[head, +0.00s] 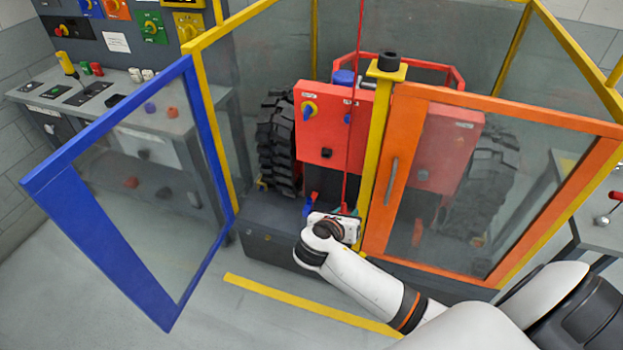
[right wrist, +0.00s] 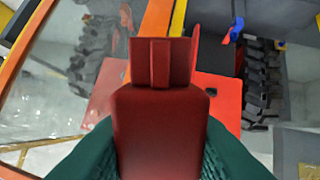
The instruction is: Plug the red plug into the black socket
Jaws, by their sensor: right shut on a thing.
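The red plug (right wrist: 160,120) fills the middle of the right wrist view, between the green fingertips of my right gripper (right wrist: 160,150). My right gripper is shut on it. In the head view the right gripper (head: 340,216) is in front of the machine's lower part, by the yellow post. Only a little of the red plug (head: 345,208) shows there, under a red cable that runs up out of view. A black socket (head: 327,152) shows on the red panel, above the gripper and apart from it. Another dark fitting (head: 423,175) shows through the orange door's pane. My left gripper is out of view.
The blue-framed door (head: 108,262) stands open on the left. The orange-framed door (head: 375,210) is to the right of the yellow post (head: 376,140). The red panel (head: 312,124) sits between black tyres. A control bench (head: 110,95) stands at left.

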